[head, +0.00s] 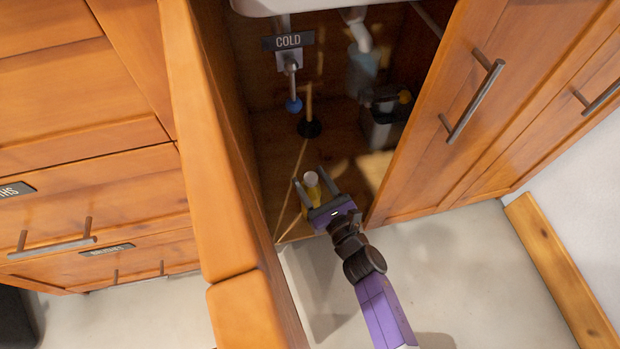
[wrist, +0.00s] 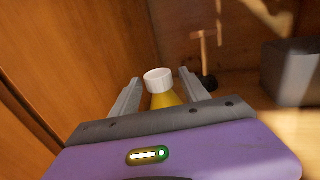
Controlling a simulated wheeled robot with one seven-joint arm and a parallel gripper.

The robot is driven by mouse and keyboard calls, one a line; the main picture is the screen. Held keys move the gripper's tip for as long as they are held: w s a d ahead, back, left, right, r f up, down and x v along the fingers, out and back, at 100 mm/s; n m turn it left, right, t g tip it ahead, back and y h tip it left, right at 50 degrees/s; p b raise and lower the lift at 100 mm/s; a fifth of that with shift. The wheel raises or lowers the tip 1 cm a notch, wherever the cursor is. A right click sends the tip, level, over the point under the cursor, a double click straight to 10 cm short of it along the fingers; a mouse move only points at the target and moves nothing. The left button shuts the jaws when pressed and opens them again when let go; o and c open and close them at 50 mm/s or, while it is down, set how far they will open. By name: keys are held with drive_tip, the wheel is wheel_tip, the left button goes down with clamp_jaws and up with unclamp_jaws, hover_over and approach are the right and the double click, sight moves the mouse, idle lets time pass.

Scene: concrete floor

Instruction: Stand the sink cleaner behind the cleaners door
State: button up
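A yellow bottle with a white cap (head: 312,182), likely the sink cleaner, is upright inside the open cabinet under the sink, near its front edge. The bottle also shows in the wrist view (wrist: 162,98). My gripper (head: 315,187) reaches in from the front with its fingers apart, one on each side of the bottle. In the wrist view, gaps show between the bottle and the fingers (wrist: 172,88). The bottle's base is hidden behind my gripper. A wooden cabinet door (head: 440,130) stands open on the right; no cleaners label is readable on it.
Inside the cabinet are a plunger (head: 309,127), a valve with a "COLD" plate (head: 289,43), a grey bin-like box (head: 383,125) and white drain pipe (head: 357,30). A wooden panel edge (head: 205,150) is close on the left. The floor in front is clear.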

drive_tip(key=shift+r, duration=0.25)
drive_tip(key=s+d+r+m+h+p, duration=0.1)
drive_tip(key=s+d+m+p, duration=0.1)
drive_tip(key=s+d+m, duration=0.45)
drive_tip(key=s+d+r+m+h+p, duration=0.15)
drive_tip(key=s+d+m, duration=0.25)
drive_tip(key=s+d, duration=0.55)
drive_tip(key=s+d+r+m+h, duration=0.2)
drive_tip(key=s+r+m, duration=0.7)
drive_tip(key=m, duration=0.7)
drive_tip(key=s+d+r+m+h, duration=0.3)
drive_tip(key=s+r+m, duration=0.6)
drive_tip(key=s+m, duration=0.4)
drive_tip(key=m+h, duration=0.1)
drive_tip(key=m, duration=0.2)
drive_tip(key=shift+s+d+r+g+h, duration=0.15)
drive_tip(key=shift+s+d+g+h, duration=0.15)
drive_tip(key=shift+d+h, duration=0.05)
drive_tip(key=shift+r, duration=0.1)
